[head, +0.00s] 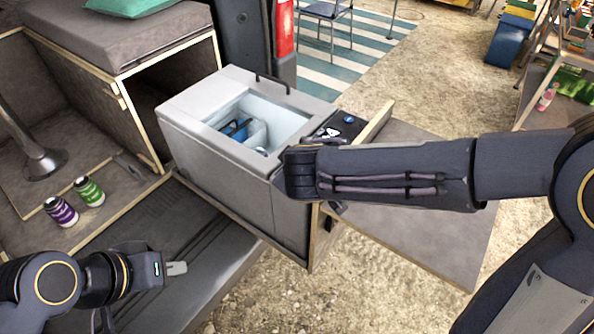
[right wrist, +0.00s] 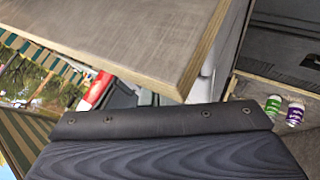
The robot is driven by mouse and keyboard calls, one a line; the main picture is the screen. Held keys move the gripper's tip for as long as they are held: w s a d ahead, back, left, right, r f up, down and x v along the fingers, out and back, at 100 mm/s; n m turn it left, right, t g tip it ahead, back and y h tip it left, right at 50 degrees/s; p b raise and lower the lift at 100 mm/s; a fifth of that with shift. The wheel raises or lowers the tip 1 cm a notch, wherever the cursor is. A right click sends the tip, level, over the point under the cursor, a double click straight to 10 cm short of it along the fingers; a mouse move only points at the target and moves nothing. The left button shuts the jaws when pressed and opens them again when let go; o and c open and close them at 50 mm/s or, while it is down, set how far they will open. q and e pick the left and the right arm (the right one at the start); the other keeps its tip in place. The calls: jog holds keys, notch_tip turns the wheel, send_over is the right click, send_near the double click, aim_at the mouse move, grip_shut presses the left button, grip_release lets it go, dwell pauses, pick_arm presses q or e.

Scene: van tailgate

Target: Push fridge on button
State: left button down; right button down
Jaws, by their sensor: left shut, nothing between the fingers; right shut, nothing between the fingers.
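The fridge (head: 231,158) is a light grey box with its top open, set on a pull-out wooden slide at the van's tailgate. A dark control panel (head: 346,121) with a small round blue mark (head: 349,119) lies on its right end. My right arm reaches in from the right, and its wrist is at the panel's near edge, covering part of the fridge's corner. The right fingers are hidden in the head view and do not show in the right wrist view. My left gripper (head: 176,268) is shut and empty, low at the left, well apart from the fridge.
A purple-labelled jar (head: 61,212) and a green-labelled jar (head: 89,191) stand on the van floor at left. A grey board (head: 420,235) extends right of the fridge, below my right arm. A black handle (head: 272,83) rises from the fridge's back edge.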

jog(key=shift+r, duration=0.1)
notch_tip(320, 180, up, 6)
jog(key=p, duration=0.4)
dwell(0.6)
jog(key=s+d+r+m+g+p, duration=0.1)
jog(key=s+d+r+m+p, duration=0.15)
jog(key=d, duration=0.35)
jog(key=s+d+r+m+g+h+p, duration=0.1)
jog(key=s+d+r+m+p, duration=0.2)
jog(key=d, duration=0.4)
jog(key=s+d+r+m+g+p, duration=0.1)
jog(key=s+d+r+p, duration=0.15)
jog(key=s+d, duration=0.3)
jog(key=s+d+r+m+y+p, duration=0.1)
jog(key=s+r+m+y+p, duration=0.1)
jog(key=s, duration=0.4)
jog(key=s+d+r+m+y+p, duration=0.1)
jog(key=s+r+m+p, duration=0.1)
jog(key=s+m+p, duration=0.1)
jog(key=s+p, duration=0.1)
jog(key=s, duration=0.1)
jog(key=shift+s+g+y+p, duration=0.3)
jog(key=shift+s+y+p, duration=0.05)
jog(key=shift+y+p, duration=0.05)
